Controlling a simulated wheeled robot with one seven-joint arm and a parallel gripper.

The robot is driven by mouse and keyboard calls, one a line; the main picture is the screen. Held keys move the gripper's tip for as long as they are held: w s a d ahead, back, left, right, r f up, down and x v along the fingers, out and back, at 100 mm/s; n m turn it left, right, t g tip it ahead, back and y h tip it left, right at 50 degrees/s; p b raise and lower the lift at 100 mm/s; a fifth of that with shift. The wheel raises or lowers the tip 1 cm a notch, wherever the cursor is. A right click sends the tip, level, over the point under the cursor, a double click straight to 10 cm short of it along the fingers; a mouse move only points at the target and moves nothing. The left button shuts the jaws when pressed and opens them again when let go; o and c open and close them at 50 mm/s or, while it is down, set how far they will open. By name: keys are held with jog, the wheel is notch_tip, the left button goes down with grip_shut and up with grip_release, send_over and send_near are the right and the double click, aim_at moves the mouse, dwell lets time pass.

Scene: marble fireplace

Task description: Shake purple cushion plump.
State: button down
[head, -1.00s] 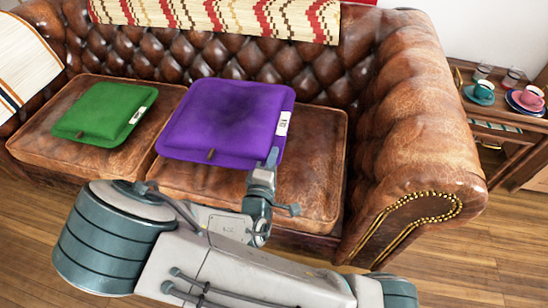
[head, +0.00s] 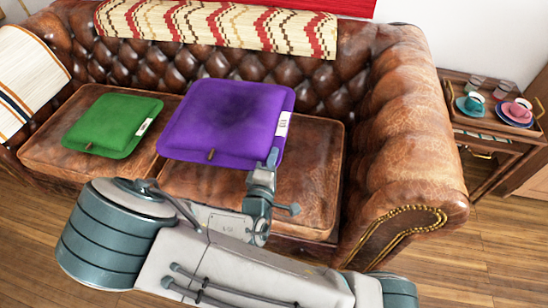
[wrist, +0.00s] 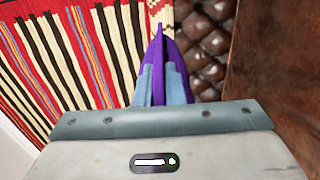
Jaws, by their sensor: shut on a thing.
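The purple cushion (head: 226,118) has a white tag on its right edge and a small brown tab at the front. My gripper (head: 272,158) is shut on its right front edge. In the wrist view my gripper (wrist: 159,82) pinches the purple cushion (wrist: 157,45), seen nearly edge-on between the fingers. It appears held above the sofa's seat, though the gap beneath is hidden.
A green cushion (head: 112,125) lies on the left seat of the brown leather sofa (head: 310,180). A striped throw (head: 225,27) hangs over the backrest. A side table (head: 500,150) with cups and glasses stands at the right. Wooden floor (head: 510,260) shows in front.

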notch_tip(320, 180, down, 7)
jog(key=b, duration=0.4)
notch_tip(320, 180, up, 7)
jog(key=p, duration=0.7)
jog(key=shift+r, duration=0.2)
notch_tip(320, 180, down, 8)
jog(key=r+b, duration=0.1)
jog(key=b, duration=0.4)
notch_tip(320, 180, up, 7)
jog(key=p, duration=0.6)
jog(key=shift+p, duration=0.4)
notch_tip(320, 180, down, 7)
jog(key=b, duration=0.5)
jog(key=shift+f, duration=0.1)
